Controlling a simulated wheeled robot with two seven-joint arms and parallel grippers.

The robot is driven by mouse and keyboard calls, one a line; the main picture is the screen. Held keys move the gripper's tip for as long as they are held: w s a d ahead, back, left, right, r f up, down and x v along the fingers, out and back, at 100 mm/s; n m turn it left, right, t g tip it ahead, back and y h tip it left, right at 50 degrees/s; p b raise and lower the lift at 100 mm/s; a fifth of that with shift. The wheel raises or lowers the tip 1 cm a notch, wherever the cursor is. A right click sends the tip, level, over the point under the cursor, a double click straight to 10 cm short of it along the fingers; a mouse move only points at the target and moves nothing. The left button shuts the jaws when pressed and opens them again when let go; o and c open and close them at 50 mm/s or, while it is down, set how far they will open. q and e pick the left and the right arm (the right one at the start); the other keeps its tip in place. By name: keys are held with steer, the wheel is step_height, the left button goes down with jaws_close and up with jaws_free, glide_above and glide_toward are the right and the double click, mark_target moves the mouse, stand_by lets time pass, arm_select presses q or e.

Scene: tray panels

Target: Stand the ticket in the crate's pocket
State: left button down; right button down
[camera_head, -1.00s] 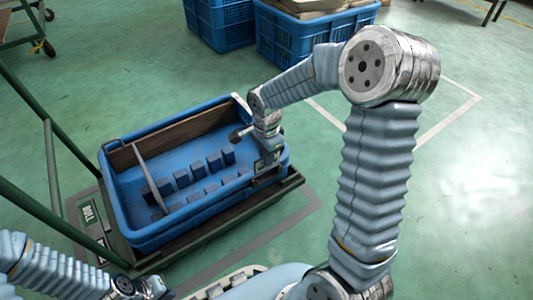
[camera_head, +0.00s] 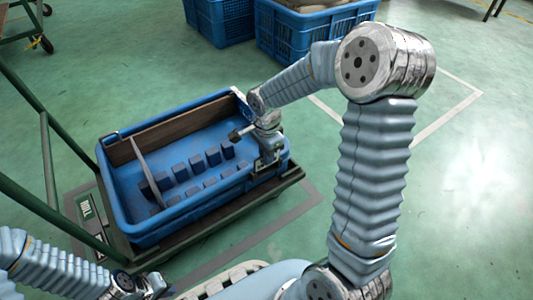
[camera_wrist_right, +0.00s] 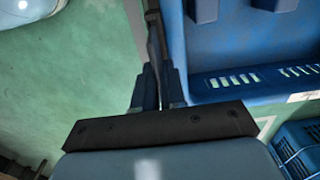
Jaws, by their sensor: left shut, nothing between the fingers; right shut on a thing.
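The blue crate (camera_head: 115,200) holds several dark blue blocks and a thin divider. My right gripper (camera_head: 266,155) is at the crate's right end wall, pointing down. In the right wrist view its fingers (camera_wrist_right: 158,85) are shut on a thin dark piece seen nearly edge-on, which I take as the ticket (camera_wrist_right: 154,45). It lies along the outer side of the crate wall (camera_wrist_right: 178,50). Whether its lower edge is inside the pocket cannot be told; the pocket is not clearly visible. My left gripper (camera_head: 155,287) is shut and empty at the lower left, away from the crate.
The crate rests on a dark green trolley (camera_head: 200,225) whose rails rise at the left. A brown board (camera_head: 180,130) lines the crate's far side. Other blue crates (camera_head: 310,35) stand at the back. Green floor at the right is clear.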

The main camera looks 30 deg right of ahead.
steer(key=shift+f, duration=0.45)
steer(key=shift+f, duration=0.55)
steer(key=c, duration=1.7)
jaws_free()
steer(key=shift+f, duration=0.15)
steer(key=o, duration=0.6)
step_height(320, 180, up, 14)
steer(key=p, duration=0.3)
steer(key=shift+p, duration=0.35)
